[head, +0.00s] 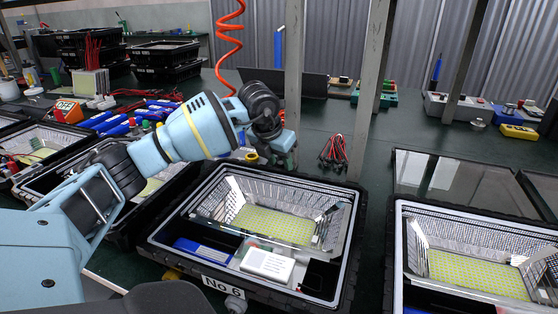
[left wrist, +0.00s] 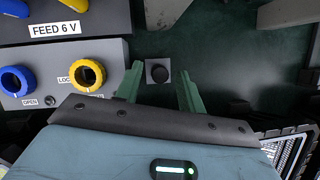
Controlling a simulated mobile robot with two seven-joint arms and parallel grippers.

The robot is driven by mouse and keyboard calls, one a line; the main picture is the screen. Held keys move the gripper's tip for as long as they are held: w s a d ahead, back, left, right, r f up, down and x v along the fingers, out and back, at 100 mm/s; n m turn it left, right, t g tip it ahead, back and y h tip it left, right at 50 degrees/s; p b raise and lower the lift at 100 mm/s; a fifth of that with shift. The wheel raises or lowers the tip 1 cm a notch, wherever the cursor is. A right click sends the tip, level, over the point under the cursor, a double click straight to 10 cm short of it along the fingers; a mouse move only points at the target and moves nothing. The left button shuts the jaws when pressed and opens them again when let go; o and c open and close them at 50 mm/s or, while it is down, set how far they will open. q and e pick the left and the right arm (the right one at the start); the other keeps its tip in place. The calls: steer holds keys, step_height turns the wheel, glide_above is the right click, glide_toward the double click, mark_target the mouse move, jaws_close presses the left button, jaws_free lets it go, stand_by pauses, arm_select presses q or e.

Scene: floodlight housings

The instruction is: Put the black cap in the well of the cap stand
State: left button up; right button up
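My left gripper (left wrist: 160,90) shows in the left wrist view with its two green fingers apart. In the head view it hangs at the end of my left arm (head: 284,152), low over the dark green bench behind the middle housing. Between and just beyond the fingertips is a small grey square block, which looks like the cap stand (left wrist: 149,80), with a dark round shape (left wrist: 159,74) in its middle. I cannot tell whether this is the black cap or the empty well. Nothing shows gripped. My right gripper is in neither view.
A grey box with blue and yellow rings, labelled FEED 6 V (left wrist: 60,48), stands close left of the fingers. The open No 6 housing (head: 345,262) is in front, another housing (head: 392,255) at right. A metal post (head: 293,65) rises behind the gripper. Bench beyond the block is clear.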

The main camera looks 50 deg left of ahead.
arm_select(q)
steer(key=p+v, duration=0.2)
steer(key=v, duration=1)
steer(key=shift+s, duration=0.1)
